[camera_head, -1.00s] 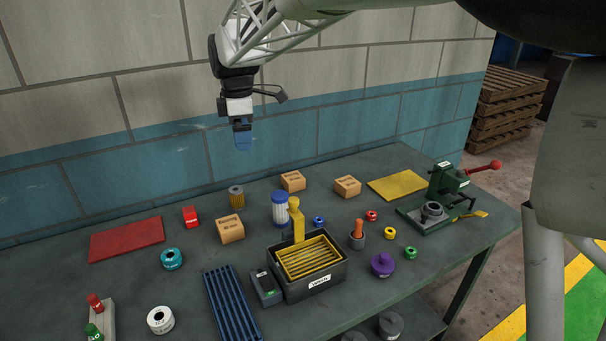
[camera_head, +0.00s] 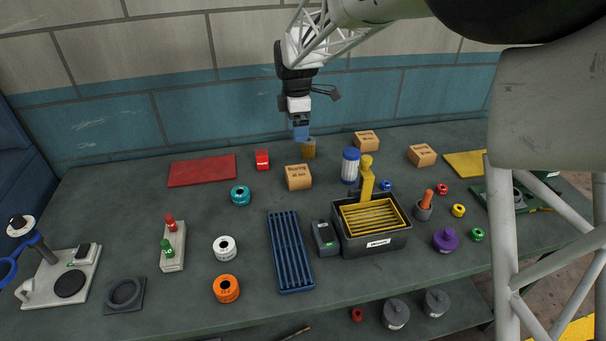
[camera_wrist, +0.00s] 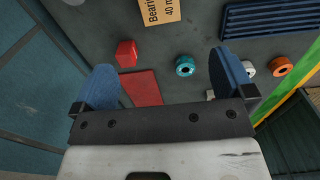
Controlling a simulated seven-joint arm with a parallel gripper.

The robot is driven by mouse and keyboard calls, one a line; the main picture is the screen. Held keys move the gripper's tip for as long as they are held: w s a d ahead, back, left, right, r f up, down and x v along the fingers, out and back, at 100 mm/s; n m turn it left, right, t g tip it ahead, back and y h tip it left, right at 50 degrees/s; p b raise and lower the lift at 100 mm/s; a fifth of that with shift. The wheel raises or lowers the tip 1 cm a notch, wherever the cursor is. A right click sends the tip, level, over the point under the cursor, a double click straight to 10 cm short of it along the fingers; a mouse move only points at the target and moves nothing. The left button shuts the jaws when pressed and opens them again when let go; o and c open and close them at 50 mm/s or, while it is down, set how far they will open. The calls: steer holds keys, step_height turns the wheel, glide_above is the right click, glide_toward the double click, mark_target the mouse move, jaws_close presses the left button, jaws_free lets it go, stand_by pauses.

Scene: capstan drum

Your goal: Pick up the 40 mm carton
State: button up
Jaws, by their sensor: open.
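The 40 mm carton (camera_head: 298,177) is a tan box with dark print, on the table left of the blue-capped jar. In the wrist view, a carton (camera_wrist: 158,10) reading "Bearing" and "40 m" is cut off by the top edge. My gripper (camera_head: 300,133) hangs above the back of the table, its tip overlapping the brown-yellow cylinder in the picture. The wrist view shows its two blue fingers (camera_wrist: 163,62) wide apart with nothing between them. Two similar cartons stand farther right, one at the back (camera_head: 367,141) and one near the yellow mat (camera_head: 422,155); their print is too small to read.
A brown-yellow cylinder (camera_head: 309,150), a red box (camera_head: 262,160) and the blue-capped jar (camera_head: 350,165) stand around the carton. A blue slotted rack (camera_head: 290,250) and a black bin with yellow basket (camera_head: 371,243) lie in front. The wall is close behind.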

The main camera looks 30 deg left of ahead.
glide_above(298, 171)
step_height(298, 171, down, 10)
steer(key=shift+s+r, duration=0.1)
steer(key=shift+s, duration=0.05)
steer(key=shift+f, duration=1.35)
steer(key=shift+f, duration=2.55)
steer(key=c, duration=1)
steer(key=shift+r, duration=0.1)
steer(key=shift+c, duration=0.2)
steer(key=shift+r, duration=4.9)
